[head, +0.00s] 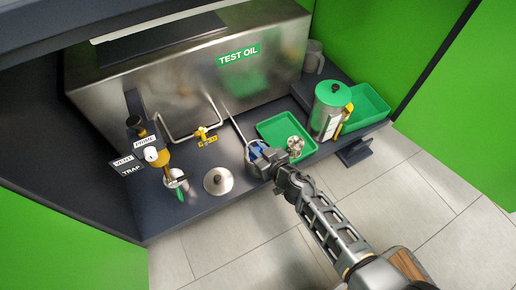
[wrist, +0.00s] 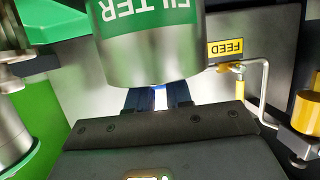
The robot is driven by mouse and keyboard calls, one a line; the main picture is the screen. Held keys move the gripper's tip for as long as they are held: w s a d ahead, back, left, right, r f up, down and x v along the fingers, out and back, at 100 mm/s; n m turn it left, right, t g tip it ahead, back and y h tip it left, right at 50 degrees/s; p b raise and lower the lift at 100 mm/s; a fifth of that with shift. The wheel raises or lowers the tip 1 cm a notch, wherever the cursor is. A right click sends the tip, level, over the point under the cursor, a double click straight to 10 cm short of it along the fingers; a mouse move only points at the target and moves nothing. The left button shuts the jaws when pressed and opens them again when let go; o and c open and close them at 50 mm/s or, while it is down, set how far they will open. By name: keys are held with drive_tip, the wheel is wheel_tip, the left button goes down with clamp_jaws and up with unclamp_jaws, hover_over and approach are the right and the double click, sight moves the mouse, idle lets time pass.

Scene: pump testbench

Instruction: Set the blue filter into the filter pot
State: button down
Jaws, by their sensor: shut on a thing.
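My gripper (head: 258,157) is shut on the blue filter (head: 255,152), near the front of the bench. The label reads upside down there. I cannot clearly make out this filter pot in the head view, nor whether the filter is inside it or outside it.
A round steel lid (head: 218,181) lies left of my gripper. A green tray (head: 272,127) with a small steel part (head: 295,146) and a green-lidded jug (head: 328,110) stand to the right. The yellow feed valve (head: 201,133) and amber prime fitting (head: 154,152) are on the left.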

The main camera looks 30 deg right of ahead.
drive_tip(key=c, duration=1)
unclamp_jaws()
drive_tip(key=shift+c, duration=0.2)
drive_tip(key=shift+r, duration=0.15)
drive_tip(key=shift+r+p, duration=0.3)
drive_tip(key=shift+p, duration=0.05)
drive_tip(key=p+v, duration=0.7)
drive_tip(key=v, duration=0.5)
drive_tip(key=shift+r, duration=0.25)
